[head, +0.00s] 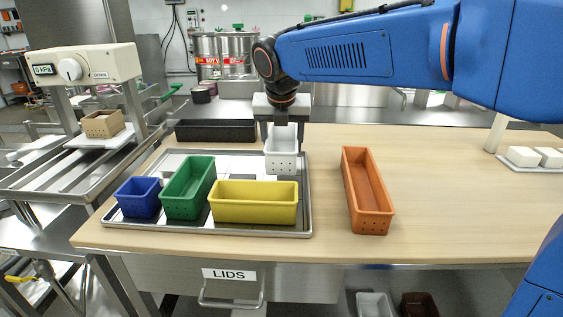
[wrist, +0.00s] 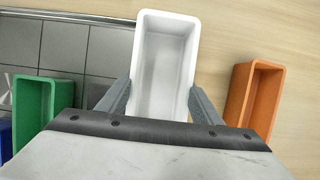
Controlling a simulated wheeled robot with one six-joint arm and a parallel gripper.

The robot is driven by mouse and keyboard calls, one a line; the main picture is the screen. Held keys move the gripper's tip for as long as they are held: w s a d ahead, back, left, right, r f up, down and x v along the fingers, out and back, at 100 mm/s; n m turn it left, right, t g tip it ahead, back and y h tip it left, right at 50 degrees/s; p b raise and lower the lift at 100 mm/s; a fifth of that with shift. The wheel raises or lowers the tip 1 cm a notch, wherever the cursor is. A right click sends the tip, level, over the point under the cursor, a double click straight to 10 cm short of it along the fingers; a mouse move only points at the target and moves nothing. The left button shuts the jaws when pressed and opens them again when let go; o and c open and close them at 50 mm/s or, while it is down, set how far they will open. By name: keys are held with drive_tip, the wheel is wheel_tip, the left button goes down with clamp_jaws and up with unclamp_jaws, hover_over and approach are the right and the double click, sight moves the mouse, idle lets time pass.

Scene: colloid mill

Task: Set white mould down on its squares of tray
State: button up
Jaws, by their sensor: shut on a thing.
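The white mould (head: 281,161) is an open rectangular box with small holes in its near end. My gripper (head: 281,125) is shut on it, with one finger on each long side in the wrist view (wrist: 160,100). In the head view the mould appears over the right back part of the tray (head: 305,214). I cannot tell whether it touches the tray or hangs above it. In the wrist view the white mould (wrist: 163,60) reaches past the tray edge over the wooden table. The tray is metal with a squared floor. It holds a blue mould (head: 139,198), a green mould (head: 188,188) and a yellow mould (head: 254,203).
An orange mould (head: 367,192) stands on the table right of the tray. A black mould (head: 215,130) lies behind the tray. A press-like machine with a dial (head: 84,65) stands at the left. White blocks (head: 524,157) sit far right. The table between is clear.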

drive_tip(key=shift+f, duration=2.7)
drive_tip(key=shift+f, duration=0.15)
drive_tip(key=o, duration=1.2)
drive_tip(key=v, duration=1.2)
drive_tip(key=shift+s, duration=0.1)
